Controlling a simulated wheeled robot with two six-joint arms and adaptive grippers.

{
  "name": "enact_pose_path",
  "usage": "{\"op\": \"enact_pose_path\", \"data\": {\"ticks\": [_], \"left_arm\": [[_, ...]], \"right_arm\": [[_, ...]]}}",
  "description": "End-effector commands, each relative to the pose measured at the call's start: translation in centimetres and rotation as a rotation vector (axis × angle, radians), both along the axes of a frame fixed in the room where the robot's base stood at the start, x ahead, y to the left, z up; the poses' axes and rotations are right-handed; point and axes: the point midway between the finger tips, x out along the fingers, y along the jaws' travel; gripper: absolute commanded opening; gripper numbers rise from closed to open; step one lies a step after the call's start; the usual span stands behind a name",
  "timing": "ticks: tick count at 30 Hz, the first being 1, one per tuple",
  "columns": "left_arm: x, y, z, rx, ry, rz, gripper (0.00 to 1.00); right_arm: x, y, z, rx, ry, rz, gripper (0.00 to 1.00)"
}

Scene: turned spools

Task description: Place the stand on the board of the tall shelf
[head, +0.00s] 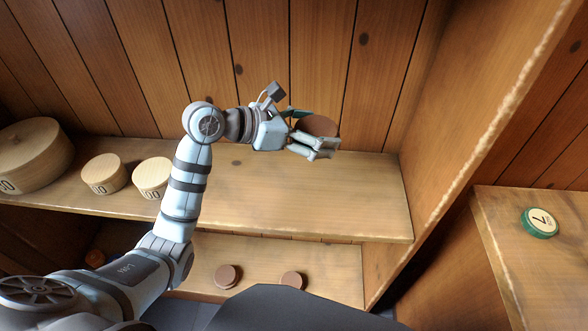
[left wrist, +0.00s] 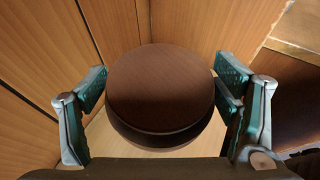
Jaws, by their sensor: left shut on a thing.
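The stand (head: 321,125) is a dark brown, round, spool-like piece with a flat disc top. In the left wrist view the stand (left wrist: 160,88) fills the middle, with a second dark rim below its top disc. My left gripper (head: 316,145) is shut on it, with one finger on each side in the left wrist view. In the head view the fingers partly hide the stand. The gripper holds it above the right part of a wooden shelf board (head: 300,195), near the back wall. The stand's underside is hidden. My right gripper is not in view.
Light round wooden boxes, one large (head: 30,155) and two smaller (head: 103,174), (head: 153,177), stand at the board's left. A lower board (head: 258,262) holds two brown discs (head: 228,276), (head: 293,280). An upright panel (head: 470,110) bounds the right; beyond it lies a green-rimmed disc (head: 539,222).

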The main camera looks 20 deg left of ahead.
Motion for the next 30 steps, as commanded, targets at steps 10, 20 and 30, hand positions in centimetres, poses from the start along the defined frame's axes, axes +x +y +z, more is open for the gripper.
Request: {"op": "enact_pose_path", "data": {"ticks": [10, 20, 30], "left_arm": [[0.0, 0.0, -11.1, -0.002, 0.000, 0.002, 0.48], [0.0, 0.0, -17.0, -0.002, -0.001, 0.001, 0.48], [0.0, 0.0, -17.0, 0.000, 0.000, 0.001, 0.85]], "right_arm": [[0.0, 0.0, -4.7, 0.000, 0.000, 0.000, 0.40], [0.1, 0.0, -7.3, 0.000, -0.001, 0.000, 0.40], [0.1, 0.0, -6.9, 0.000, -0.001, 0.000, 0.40]]}}
